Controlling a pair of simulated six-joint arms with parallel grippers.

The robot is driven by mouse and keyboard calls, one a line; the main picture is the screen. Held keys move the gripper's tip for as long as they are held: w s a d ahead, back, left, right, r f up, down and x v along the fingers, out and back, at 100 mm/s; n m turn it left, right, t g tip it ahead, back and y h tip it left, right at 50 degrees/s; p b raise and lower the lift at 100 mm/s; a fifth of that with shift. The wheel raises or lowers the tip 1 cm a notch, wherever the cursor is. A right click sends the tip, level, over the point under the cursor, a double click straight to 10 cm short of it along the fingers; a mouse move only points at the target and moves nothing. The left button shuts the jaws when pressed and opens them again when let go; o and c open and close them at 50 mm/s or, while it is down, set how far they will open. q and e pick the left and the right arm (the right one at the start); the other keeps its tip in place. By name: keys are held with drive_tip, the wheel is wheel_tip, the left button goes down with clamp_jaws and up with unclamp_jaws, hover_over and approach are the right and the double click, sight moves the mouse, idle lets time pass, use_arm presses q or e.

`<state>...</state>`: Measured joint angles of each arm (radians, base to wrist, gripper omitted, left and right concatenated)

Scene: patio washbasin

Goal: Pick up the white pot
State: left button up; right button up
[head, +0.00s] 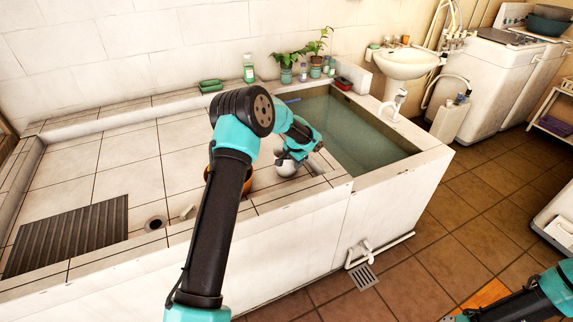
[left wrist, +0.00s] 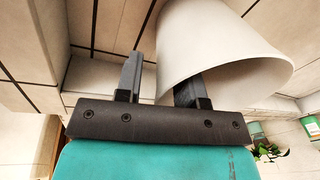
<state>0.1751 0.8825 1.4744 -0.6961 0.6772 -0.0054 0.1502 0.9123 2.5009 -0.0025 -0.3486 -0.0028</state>
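The white pot (head: 286,168) stands on the tiled counter near the basin's left edge, partly covered by my left gripper (head: 297,153). In the left wrist view the white pot (left wrist: 215,45) fills the upper right, its rim close to the gripper. My left gripper (left wrist: 160,78) is open there. One finger is outside the pot wall with a gap beside it; the other goes inside the rim, its tip hidden. The wall is between the fingers and not visibly clamped. My right arm enters at the head view's lower right corner; its gripper is out of sight.
An orange-brown round pot (head: 245,183) is partly hidden behind my left arm. The water-filled basin (head: 418,152) lies to the right. Potted plants (head: 287,72) and a green bottle (head: 248,70) line the back ledge. The left counter is mostly clear, with a ribbed panel (head: 65,237).

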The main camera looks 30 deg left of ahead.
use_arm(q)
drive_tip(key=shift+c, duration=0.3)
clamp_jaws()
drive_tip(key=shift+r, duration=0.1)
wheel_tip(320, 180, up, 10)
drive_tip(key=shift+f, duration=0.1)
idle(0.6)
drive_tip(key=shift+s+d, duration=0.1)
idle(0.4)
